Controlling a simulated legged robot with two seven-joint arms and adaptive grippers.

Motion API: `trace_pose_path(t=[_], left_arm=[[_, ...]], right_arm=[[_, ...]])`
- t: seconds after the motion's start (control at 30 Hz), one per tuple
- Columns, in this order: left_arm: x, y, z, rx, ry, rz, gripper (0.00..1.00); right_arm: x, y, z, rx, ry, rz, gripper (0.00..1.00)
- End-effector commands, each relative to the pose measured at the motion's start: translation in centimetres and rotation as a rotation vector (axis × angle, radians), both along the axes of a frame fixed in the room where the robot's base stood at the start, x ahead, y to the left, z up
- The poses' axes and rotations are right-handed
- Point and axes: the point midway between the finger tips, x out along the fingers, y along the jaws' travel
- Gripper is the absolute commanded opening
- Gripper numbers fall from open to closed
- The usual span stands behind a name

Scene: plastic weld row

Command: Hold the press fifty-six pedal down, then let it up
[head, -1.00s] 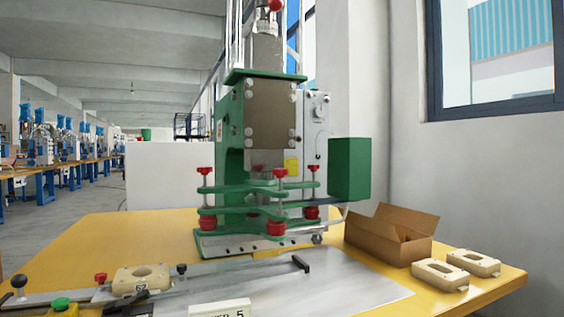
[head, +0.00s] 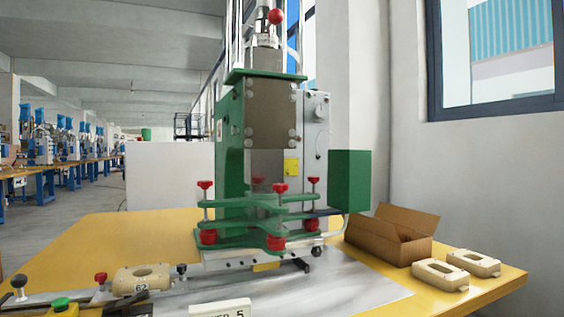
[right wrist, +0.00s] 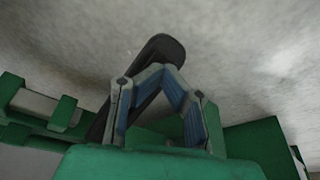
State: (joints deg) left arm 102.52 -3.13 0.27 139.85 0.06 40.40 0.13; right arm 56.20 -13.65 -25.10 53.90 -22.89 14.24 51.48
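The press has a green frame (head: 229,140) and a green clamp head (head: 265,206) with red knobs, standing on the yellow table in the head view. The clamp head is low, just above the press base. In the right wrist view my right gripper (right wrist: 160,70) points at a grey floor, its two fingers drawn together at the tips. A dark, long, rounded piece (right wrist: 164,48), which looks like the pedal, lies behind the fingertips. I cannot tell whether they touch it. No pedal shows in the head view, and neither does either gripper.
A beige part (head: 142,279) sits on the slide at the left front. An open cardboard box (head: 391,241) and two beige parts (head: 440,275) lie at the right of the table (head: 480,296). A white block (head: 168,176) stands behind the table.

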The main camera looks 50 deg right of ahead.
Motion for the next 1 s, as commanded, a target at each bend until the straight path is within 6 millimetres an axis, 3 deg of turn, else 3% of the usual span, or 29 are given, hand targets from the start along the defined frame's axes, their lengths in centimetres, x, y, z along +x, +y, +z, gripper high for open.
trace_pose_path(t=[1.0], left_arm=[[0.0, 0.0, 5.7, 0.000, 0.000, 0.000, 0.00]], right_arm=[[0.1, -0.1, 7.1, -0.001, -0.001, -0.001, 0.00]])
